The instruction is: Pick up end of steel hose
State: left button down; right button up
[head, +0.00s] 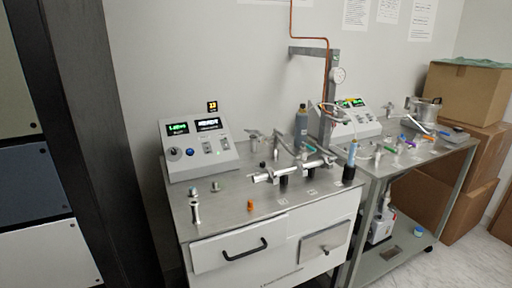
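A silver metal tube assembly (318,163) lies across the right part of the steel bench top (222,203), on dark supports. It may include the steel hose, but at this size I cannot tell a hose or its end for certain. A short silver fitting (195,208) stands upright near the bench's front left edge. Neither of my grippers is in view, so nothing is seen held.
A control box (200,147) with lit displays stands at the bench's back left. A second cluttered cart (400,170) and cardboard boxes (465,95) stand right.

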aim_at(275, 151)
jog(key=l+u, duration=0.15)
jog(key=u, duration=0.8)
jog(key=l+u, duration=0.75)
jog(key=k+l+u, duration=0.1)
jog(key=l, duration=0.2)
jog(key=k+l+u, duration=0.1)
jog(key=l, duration=0.2)
jog(key=k+l+u, duration=0.1)
jog(key=l, duration=0.15)
